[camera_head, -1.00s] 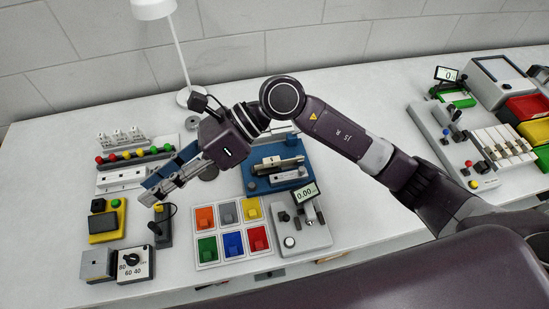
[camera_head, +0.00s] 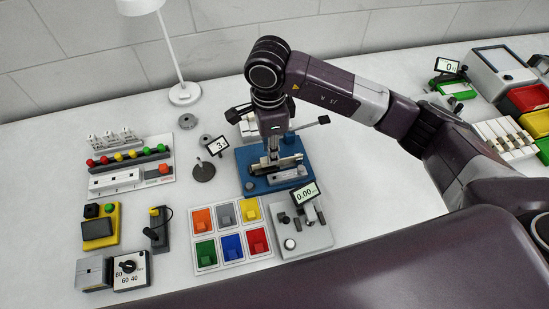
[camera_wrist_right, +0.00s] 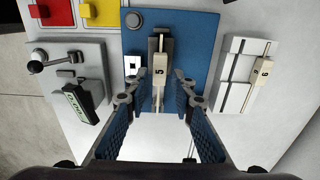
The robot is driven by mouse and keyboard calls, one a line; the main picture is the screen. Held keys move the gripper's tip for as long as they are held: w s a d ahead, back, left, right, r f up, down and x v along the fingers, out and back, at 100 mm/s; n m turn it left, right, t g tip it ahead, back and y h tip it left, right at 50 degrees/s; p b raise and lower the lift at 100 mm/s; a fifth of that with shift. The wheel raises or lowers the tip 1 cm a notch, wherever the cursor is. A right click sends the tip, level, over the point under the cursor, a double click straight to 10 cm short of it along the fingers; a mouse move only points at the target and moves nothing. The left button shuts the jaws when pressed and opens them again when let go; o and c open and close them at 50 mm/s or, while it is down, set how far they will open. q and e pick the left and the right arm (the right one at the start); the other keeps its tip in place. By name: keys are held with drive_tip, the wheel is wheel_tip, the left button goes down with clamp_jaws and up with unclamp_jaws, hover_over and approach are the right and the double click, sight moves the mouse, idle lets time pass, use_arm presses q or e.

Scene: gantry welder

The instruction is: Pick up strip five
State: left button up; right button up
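Strip five (camera_wrist_right: 159,72) is a pale strip marked 5, lying in a holder on the blue base (camera_wrist_right: 205,28). In the head view the blue base (camera_head: 252,187) stands mid-table, with strip five largely hidden by the gripper. My right gripper (camera_wrist_right: 157,90) is open in the wrist view, its blue-padded fingers on either side of the strip with gaps visible. In the head view the right gripper (camera_head: 272,155) points down over the blue base. My left gripper is not in view.
A strip marked 6 (camera_wrist_right: 258,75) lies on a white block beside the blue base. A grey device with a 0.00 display (camera_head: 305,193) and a tray of coloured bins (camera_head: 230,235) stand close by. A small display on a stand (camera_head: 204,172) is left of the base.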

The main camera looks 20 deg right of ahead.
drive_tip(key=shift+f+p, duration=0.5)
drive_tip(key=shift+f, duration=1.3)
clamp_jaws()
drive_tip(key=shift+r, duration=0.15)
